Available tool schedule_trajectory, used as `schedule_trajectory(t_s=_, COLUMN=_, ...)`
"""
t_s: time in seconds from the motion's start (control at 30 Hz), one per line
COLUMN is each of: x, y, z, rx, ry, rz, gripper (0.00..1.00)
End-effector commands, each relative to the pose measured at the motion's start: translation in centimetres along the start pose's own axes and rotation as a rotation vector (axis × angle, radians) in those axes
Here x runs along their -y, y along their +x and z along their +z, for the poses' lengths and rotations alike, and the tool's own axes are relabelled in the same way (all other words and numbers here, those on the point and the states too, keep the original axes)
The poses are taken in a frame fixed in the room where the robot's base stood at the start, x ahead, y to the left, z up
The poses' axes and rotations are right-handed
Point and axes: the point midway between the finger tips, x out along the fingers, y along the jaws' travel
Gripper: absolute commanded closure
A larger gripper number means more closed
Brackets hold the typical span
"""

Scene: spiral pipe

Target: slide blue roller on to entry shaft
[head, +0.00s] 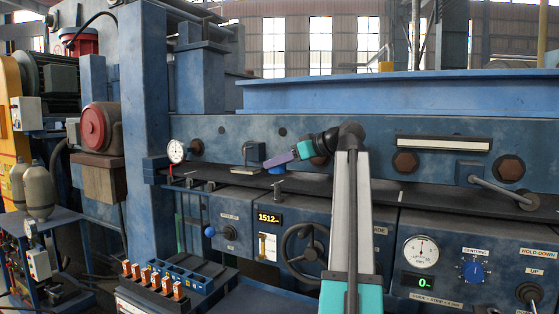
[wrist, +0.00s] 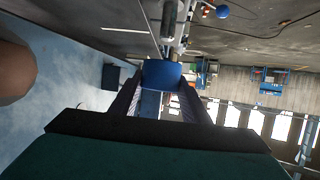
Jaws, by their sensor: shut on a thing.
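The blue roller (head: 277,170) is held at the end of my gripper (head: 280,164), just above the dark strip on the front of the blue machine. In the wrist view the blue roller (wrist: 162,74) sits between the two dark fingers of my gripper (wrist: 161,88), which are shut on it. A short grey upright post (head: 278,188), which looks like the entry shaft, stands just below the roller in the head view. In the wrist view a grey metal shaft (wrist: 169,22) shows just beyond the roller. I cannot tell whether the roller touches the shaft.
A dial gauge (head: 176,151) is further left. A handwheel (head: 303,250) and a blue-knobbed lever (head: 210,231) project below. A rack of orange-topped parts (head: 153,281) is at lower left.

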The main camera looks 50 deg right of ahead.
Motion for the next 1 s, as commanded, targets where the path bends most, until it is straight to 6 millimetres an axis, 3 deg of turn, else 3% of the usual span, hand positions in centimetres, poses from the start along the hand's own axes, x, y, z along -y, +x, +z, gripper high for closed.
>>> schedule_trajectory(t_s=0.33, x=0.1, y=0.7, z=1.7, rx=-0.002, ry=-0.001, rz=0.0, gripper=0.86)
schedule_trajectory(t_s=1.0, x=0.0, y=0.8, z=1.9, rx=-0.001, ry=-0.001, rz=0.0, gripper=0.86)
